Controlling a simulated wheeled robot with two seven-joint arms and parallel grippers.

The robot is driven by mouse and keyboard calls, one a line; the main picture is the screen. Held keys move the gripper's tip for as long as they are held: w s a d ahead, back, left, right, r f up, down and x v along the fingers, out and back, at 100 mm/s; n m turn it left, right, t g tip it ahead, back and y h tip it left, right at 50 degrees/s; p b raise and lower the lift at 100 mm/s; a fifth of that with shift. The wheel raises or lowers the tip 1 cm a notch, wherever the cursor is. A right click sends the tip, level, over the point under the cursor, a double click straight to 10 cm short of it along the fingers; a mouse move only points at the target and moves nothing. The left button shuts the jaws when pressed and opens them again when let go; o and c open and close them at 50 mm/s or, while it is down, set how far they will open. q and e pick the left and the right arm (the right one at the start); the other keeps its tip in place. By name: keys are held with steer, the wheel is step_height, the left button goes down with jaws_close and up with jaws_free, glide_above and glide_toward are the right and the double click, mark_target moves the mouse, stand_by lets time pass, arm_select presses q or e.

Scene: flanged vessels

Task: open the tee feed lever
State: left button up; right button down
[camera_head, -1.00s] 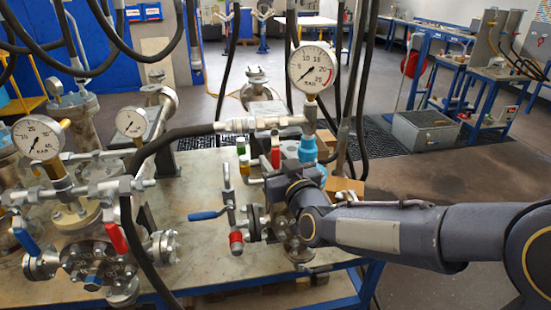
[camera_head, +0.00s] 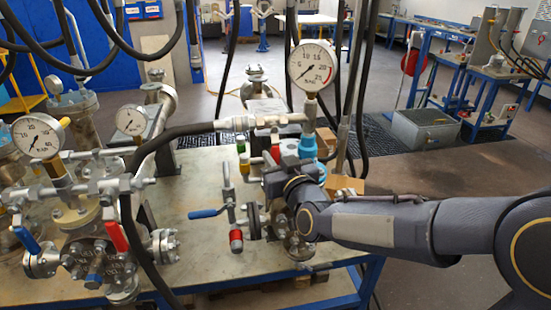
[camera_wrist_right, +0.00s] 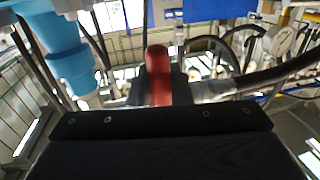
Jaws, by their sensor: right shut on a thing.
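A small red lever handle (camera_head: 275,154) sits on the pipework below the large gauge, in the middle of the head view. My right gripper (camera_head: 268,172) reaches in from the right and is at this handle. In the right wrist view the red handle (camera_wrist_right: 158,76) stands between the dark fingertips, and the gripper is shut on it. The lower part of the handle is hidden by the gripper. My left gripper is not in view.
A light blue fitting (camera_head: 308,147) stands close right of the gripper. The large gauge (camera_head: 311,65) rises above it. A blue-handled lever (camera_head: 208,213) and a thick black hose (camera_head: 137,235) are to the left. Another red lever (camera_head: 117,235) is farther left.

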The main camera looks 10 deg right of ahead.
mark_target(242, 123)
steer(key=shift+a+f+m+b, duration=0.15)
steer(key=shift+m+b, duration=0.15)
steer(key=shift+b, duration=0.15)
steer(key=a+r+m+t+h+b, duration=0.1)
steer(key=a+r+m+b, duration=0.1)
steer(key=m+b, duration=0.2)
steer(key=a+r+m+b, duration=0.2)
steer(key=m+b, duration=0.1)
steer(key=m, duration=0.4)
steer(key=a+r+m+t+h+b, duration=0.1)
steer(key=a+r+m+b, duration=0.1)
steer(key=m+b, duration=0.2)
steer(key=shift+s+a+m+t+h+b, duration=0.15)
steer(key=shift+m+t+h+b, duration=0.15)
steer(key=shift+m, duration=1)
steer(key=shift+r+m+h, duration=0.3)
steer(key=shift+r+m, duration=0.2)
steer(key=shift+m, duration=0.5)
steer(key=shift+r, duration=0.1)
steer(key=c, duration=1.4)
jaws_free()
steer(key=shift+o, duration=0.2)
